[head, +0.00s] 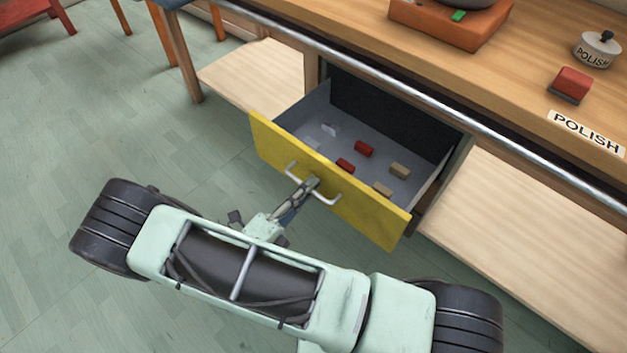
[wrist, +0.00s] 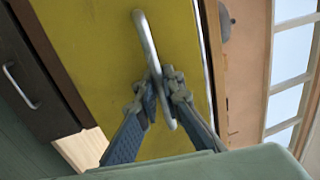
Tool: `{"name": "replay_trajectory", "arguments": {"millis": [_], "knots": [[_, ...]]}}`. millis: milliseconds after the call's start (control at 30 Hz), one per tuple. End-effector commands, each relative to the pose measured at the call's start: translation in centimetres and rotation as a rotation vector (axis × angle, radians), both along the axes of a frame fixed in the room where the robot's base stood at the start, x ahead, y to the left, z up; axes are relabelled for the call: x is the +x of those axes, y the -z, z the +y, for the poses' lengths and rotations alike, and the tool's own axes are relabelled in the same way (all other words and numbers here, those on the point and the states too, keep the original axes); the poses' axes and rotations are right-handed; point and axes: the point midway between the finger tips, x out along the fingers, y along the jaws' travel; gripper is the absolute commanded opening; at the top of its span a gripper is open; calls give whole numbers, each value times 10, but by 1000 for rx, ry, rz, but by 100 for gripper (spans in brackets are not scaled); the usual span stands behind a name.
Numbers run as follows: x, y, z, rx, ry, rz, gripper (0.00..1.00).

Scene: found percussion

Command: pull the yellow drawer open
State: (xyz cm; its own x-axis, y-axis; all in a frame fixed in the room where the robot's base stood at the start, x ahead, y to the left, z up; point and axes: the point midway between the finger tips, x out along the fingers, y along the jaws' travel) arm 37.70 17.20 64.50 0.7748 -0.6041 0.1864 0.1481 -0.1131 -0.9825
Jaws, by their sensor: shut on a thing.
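The yellow drawer (head: 345,192) stands pulled out from under the wooden workbench, its inside showing in the head view. Its front fills the middle of the wrist view (wrist: 180,40). A metal bar handle (head: 325,199) is fixed across the drawer front; it also shows in the wrist view (wrist: 147,42). My gripper (head: 308,186) is shut on the handle, with its two fingers on either side of the bar in the wrist view (wrist: 162,88). Part of the handle is hidden behind the fingers.
Several small red, tan and pale blocks lie in the drawer, including a red block (head: 364,149). The bench top (head: 480,75) holds an orange box (head: 440,25), a polish tin (head: 597,50) and a red-topped block (head: 571,84). Green floor (head: 60,130) is clear at left.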

Motion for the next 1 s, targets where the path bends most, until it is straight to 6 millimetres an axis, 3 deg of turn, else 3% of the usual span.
{"name": "replay_trajectory", "arguments": {"millis": [300, 733, 767, 800, 1000], "knots": [[-12, 1, 7, -1, 4, 2, 0], [-13, 1, 8, 0, 3, 2, 0], [-13, 1, 8, 0, 3, 2, 10], [-13, 1, 8, 0, 3, 2, 15], [-12, 0, 9, 0, 2, 1, 15]]}}
